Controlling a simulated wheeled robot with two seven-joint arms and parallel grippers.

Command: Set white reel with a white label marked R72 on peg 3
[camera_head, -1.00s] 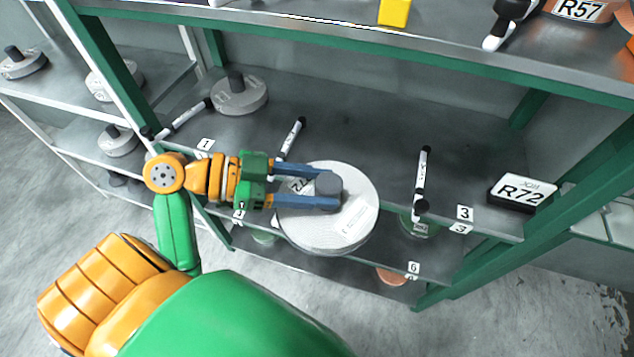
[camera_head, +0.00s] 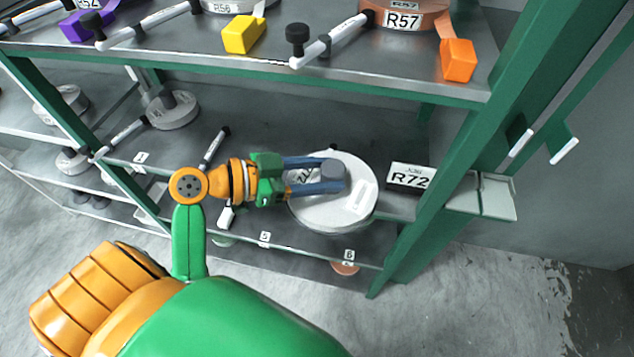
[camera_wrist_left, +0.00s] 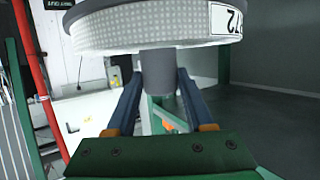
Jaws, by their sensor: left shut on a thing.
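The white reel (camera_head: 333,214) is held by its grey hub by my left gripper (camera_head: 334,175), whose blue fingers are shut on the hub. The reel is face-up to the head camera, with a white label partly covered by the fingers. In the left wrist view the reel (camera_wrist_left: 150,32) shows its rim, a label ending in 72 (camera_wrist_left: 226,20) and the hub (camera_wrist_left: 157,73) between the fingers. The reel hides most of peg 3; only a dark tip (camera_head: 333,148) shows behind it. Whether reel and peg touch cannot be told. My right gripper is out of view.
An R72 sign (camera_head: 408,178) stands on the shelf just right of the reel. Another peg (camera_head: 215,148) is to the left. A green post (camera_head: 440,170) bounds the right. The upper shelf carries an R57 reel (camera_head: 402,18) and yellow (camera_head: 243,34) and orange blocks (camera_head: 458,60).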

